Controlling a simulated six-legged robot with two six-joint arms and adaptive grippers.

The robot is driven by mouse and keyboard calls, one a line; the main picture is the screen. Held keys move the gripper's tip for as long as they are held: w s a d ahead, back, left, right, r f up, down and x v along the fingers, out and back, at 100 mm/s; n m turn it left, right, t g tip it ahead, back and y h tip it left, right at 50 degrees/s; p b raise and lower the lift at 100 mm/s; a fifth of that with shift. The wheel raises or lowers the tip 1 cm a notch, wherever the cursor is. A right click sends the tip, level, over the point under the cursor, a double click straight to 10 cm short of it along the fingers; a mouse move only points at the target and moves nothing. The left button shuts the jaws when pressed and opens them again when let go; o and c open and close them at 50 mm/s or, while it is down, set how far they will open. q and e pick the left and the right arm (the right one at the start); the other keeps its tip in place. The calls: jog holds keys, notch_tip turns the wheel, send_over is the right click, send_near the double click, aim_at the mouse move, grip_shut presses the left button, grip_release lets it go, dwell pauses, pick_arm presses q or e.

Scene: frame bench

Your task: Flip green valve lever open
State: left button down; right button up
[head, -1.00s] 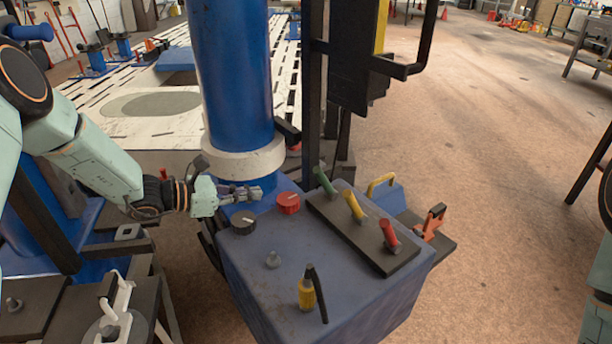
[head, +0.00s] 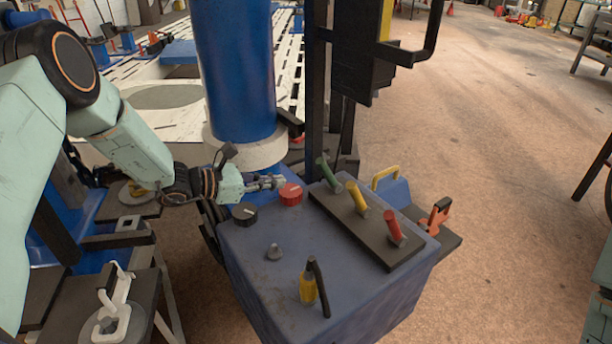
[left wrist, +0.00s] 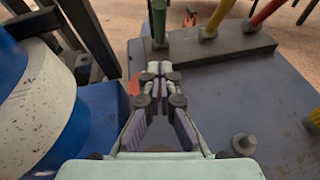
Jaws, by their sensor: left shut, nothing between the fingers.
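The green valve lever (head: 328,174) stands at the far left end of a dark plate (head: 385,250) on the blue-grey bench box. It leans up and to the left in the head view. In the left wrist view the green lever (left wrist: 159,20) is straight ahead of my fingertips. My left gripper (head: 281,182) is shut and empty, a short way left of the lever, by the red knob (head: 291,195). In the left wrist view the gripper (left wrist: 158,70) points at the lever's base, with a small gap between. My right gripper is not in view.
A yellow lever (head: 357,197) and a red lever (head: 393,227) stand on the same plate. A black knob (head: 244,214), a grey peg (head: 274,252) and a yellow-handled tool (head: 309,288) are on the box. A thick blue column (head: 236,75) stands behind my gripper.

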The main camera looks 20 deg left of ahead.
aim_at(328, 174)
pick_arm(q)
jog(key=b+x, duration=0.1)
jog(key=x, duration=0.4)
jog(key=shift+d+f, duration=0.1)
jog(key=w+d+r, duration=0.1)
jog(key=w+d+r+b, duration=0.1)
jog(key=shift+w+d, duration=0.15)
jog(key=shift+d, duration=0.15)
jog(key=shift+r, duration=0.1)
